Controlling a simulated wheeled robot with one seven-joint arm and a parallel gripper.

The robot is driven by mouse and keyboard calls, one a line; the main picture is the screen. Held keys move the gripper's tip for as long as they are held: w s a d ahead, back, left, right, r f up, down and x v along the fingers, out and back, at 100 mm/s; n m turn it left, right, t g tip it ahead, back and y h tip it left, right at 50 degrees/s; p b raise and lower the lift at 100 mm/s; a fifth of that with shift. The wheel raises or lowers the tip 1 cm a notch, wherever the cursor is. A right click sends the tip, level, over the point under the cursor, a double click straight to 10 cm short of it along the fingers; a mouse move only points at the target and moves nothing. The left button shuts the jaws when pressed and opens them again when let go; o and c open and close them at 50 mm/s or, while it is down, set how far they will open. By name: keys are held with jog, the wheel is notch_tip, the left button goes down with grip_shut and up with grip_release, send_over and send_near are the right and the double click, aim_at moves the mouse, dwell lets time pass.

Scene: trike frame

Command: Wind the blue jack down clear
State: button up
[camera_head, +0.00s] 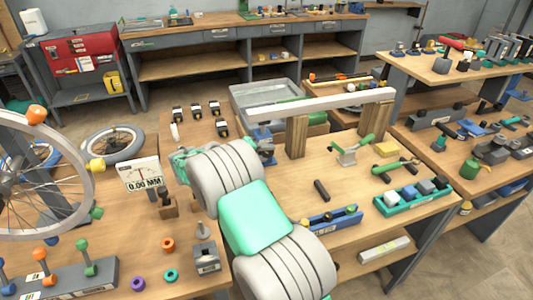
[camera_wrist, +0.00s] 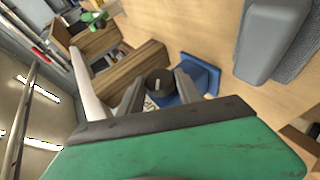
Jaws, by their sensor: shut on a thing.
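The blue jack (camera_wrist: 203,75) stands on the wooden bench, its base and part of its side showing in the wrist view. In the head view the jack (camera_head: 264,147) is partly hidden by my arm, below the left part of a pale beam (camera_head: 325,102). My gripper (camera_wrist: 160,88) is shut on the jack's dark round knob (camera_wrist: 156,77), one finger on each side. In the head view the fingers are hidden behind my arm. I cannot tell whether the jack's top touches the beam.
Two wooden blocks (camera_head: 297,137) stand under the beam, which also shows in the wrist view (camera_wrist: 86,88). A metal tray (camera_head: 265,95) lies behind. A green clamp (camera_head: 350,150) and a blue level-like tool (camera_head: 334,219) lie to the right. A gauge reading 0.00 MM (camera_head: 142,175) stands left.

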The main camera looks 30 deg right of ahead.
jog(key=shift+r, duration=0.1)
dwell(0.5)
jog(key=o, duration=1.3)
jog(key=shift+o, duration=0.2)
jog(key=shift+a, duration=0.2)
jog(key=v, duration=0.7)
jog(key=shift+a, duration=0.2)
